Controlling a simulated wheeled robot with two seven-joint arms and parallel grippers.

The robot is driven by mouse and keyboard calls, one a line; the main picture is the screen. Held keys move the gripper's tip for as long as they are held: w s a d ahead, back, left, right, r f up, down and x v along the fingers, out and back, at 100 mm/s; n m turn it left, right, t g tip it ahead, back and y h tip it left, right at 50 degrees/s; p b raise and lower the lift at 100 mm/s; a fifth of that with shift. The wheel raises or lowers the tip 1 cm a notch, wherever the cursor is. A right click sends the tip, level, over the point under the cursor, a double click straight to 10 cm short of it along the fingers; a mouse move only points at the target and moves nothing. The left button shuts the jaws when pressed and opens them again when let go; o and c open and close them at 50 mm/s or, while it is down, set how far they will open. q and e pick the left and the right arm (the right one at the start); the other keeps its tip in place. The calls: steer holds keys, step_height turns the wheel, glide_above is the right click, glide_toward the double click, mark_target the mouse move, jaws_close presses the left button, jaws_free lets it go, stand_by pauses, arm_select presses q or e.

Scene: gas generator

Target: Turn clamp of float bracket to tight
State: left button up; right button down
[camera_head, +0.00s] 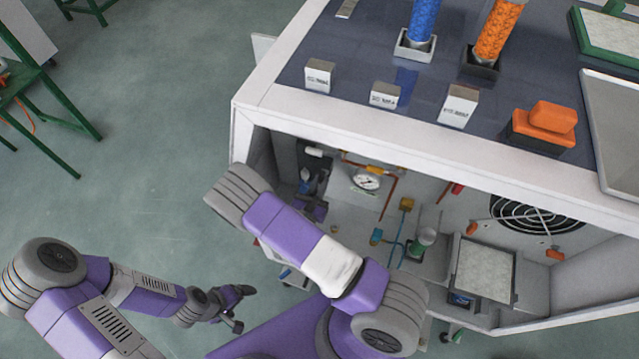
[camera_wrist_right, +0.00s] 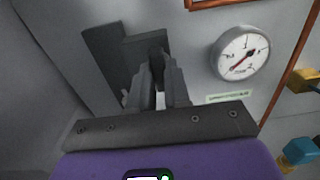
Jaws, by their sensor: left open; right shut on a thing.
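In the right wrist view my right gripper (camera_wrist_right: 160,88) is shut on a dark grey block (camera_wrist_right: 146,46) standing off the light grey back wall. The block looks like the clamp of the float bracket; the fingers hide much of it. A darker grey plate (camera_wrist_right: 106,62) sits behind it to the left. In the head view my right gripper's purple hand (camera_head: 312,208) is inside the open cabinet's left bay, its fingertips not clear there. Whether the clamp is tight cannot be told. My left gripper (camera_head: 243,308) is open and empty, low outside the cabinet front.
A round gauge (camera_head: 366,181), also in the right wrist view (camera_wrist_right: 240,54), is right of the hand, near copper pipes (camera_head: 390,195). The cabinet's white top edge (camera_head: 370,140) overhangs the bay. A fan grille (camera_head: 530,214) is further right. Open floor (camera_head: 150,180) lies left.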

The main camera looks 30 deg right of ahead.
steer(key=c, duration=1.1)
jaws_free()
steer(key=shift+s+a, duration=0.1)
steer(key=p+v, duration=0.1)
steer(key=v, duration=0.6)
steer(key=shift+s+a, duration=0.1)
steer(key=shift+s, duration=0.05)
